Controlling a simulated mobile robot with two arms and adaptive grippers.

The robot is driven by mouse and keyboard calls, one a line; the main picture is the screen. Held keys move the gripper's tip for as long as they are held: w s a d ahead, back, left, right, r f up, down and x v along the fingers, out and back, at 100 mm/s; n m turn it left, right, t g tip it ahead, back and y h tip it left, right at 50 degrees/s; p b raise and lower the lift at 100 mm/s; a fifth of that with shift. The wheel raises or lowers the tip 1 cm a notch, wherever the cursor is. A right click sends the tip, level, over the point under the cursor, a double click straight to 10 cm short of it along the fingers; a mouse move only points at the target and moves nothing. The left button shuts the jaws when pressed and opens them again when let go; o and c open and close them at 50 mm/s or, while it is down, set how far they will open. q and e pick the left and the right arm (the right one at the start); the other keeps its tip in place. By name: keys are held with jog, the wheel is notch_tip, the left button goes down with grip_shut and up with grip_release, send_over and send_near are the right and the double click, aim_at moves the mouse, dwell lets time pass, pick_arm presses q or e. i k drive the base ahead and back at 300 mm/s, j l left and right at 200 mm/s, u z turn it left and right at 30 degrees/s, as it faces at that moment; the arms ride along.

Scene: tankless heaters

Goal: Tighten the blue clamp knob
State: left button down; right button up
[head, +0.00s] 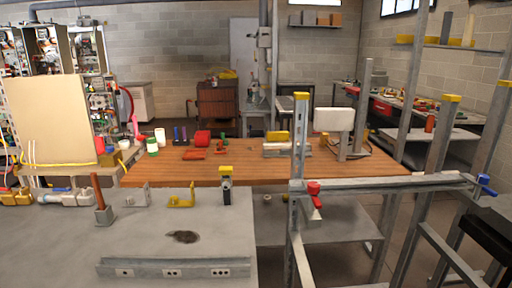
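The blue clamp knob (486,184) is at the far right, at the right end of a grey horizontal metal rail (400,184). It is small in this view, and how tight it is cannot be told. A red knob (313,188) sits near the left end of the same rail, beside a yellow-capped upright post (299,150). Neither my left nor my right gripper shows in the head view.
Yellow-capped grey posts (441,135) rise around the rail. A grey bench (150,240) fills the lower left, with a slotted metal bar (175,268) on it. Behind stands a wooden worktable (240,172) with tools. A dark surface (490,222) is at lower right.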

aim_at(483, 179)
jog(key=z, duration=1.45)
